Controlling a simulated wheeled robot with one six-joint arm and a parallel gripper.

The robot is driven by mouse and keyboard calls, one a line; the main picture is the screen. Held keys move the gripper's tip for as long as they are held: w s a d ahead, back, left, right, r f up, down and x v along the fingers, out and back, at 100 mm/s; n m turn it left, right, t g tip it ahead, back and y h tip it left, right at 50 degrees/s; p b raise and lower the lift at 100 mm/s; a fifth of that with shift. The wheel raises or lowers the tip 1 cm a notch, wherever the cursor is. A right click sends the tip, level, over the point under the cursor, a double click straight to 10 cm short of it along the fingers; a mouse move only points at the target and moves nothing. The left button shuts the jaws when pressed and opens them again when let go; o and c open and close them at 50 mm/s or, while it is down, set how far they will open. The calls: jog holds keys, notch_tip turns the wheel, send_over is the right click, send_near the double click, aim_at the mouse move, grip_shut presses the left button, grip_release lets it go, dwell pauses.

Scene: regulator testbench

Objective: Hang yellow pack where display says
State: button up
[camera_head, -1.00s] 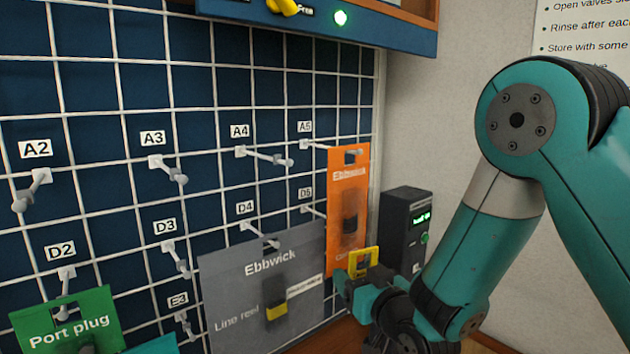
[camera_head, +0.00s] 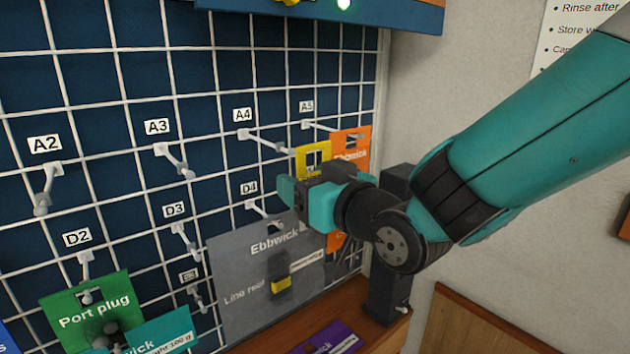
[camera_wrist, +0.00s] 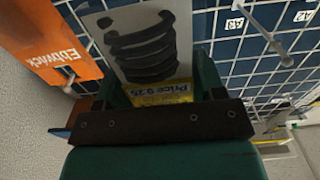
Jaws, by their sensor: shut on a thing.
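The yellow pack (camera_head: 313,157) shows its slotted top above my gripper (camera_head: 308,184); its lower part is hidden. My gripper is shut on it, in front of the rack below and right of the A4 hook (camera_head: 262,140). In the wrist view, a yellow strip with a price (camera_wrist: 160,95) sits between the jaws, with a pale card bearing a dark coil picture above it. The A4 and A3 hooks (camera_head: 175,160) look empty. The black display box (camera_head: 398,180) is mostly hidden behind my arm, its screen unseen.
An orange pack (camera_head: 352,145) hangs at the right, partly behind my gripper. A grey Ebbwick line reel pack (camera_head: 240,265) hangs below. A green Port plug pack (camera_head: 85,310) and a teal pack (camera_head: 160,335) are lower left. The A2 hook (camera_head: 48,188) is bare.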

jog(key=shift+f+p+x, duration=0.1)
jog(key=shift+f+x, duration=0.1)
jog(key=shift+x, duration=1.1)
jog(key=shift+f+p+x, duration=0.1)
jog(key=shift+f+x, duration=0.1)
jog(key=shift+x, duration=1.15)
jog(key=shift+f+p+x, duration=0.1)
jog(key=shift+f+x, duration=0.1)
jog(key=shift+x, duration=1.1)
jog(key=o, duration=1.1)
jog(key=shift+o, duration=0.2)
jog(key=shift+s, duration=0.1)
